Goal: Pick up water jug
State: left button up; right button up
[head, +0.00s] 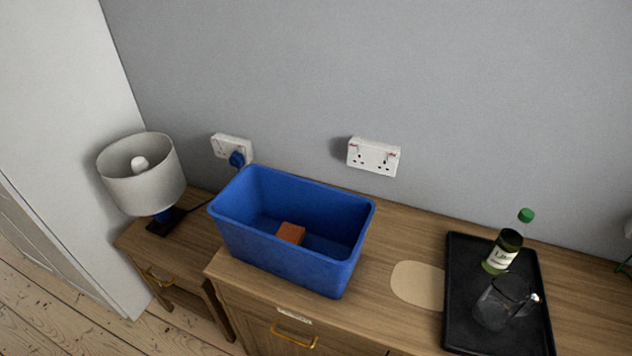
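A clear glass jug (499,304) is on the black tray (462,326) at the right of the head view. It looks tilted or seen steeply from above; I cannot tell which. A small shiny spot shows at its right side. A green-capped bottle (502,252) with a pale label is just behind the jug on the same tray. Neither of my grippers is in view.
A blue bin (262,248) with an orange-brown block (290,234) inside stands on the wooden cabinet top (400,232). A beige mat (418,285) lies between bin and tray. A lamp (145,178) stands on a lower side table at the left. The wall has sockets (373,157).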

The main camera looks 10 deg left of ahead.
aim_at(508, 291)
jog(key=z, duration=1)
jog(key=l, duration=0.15)
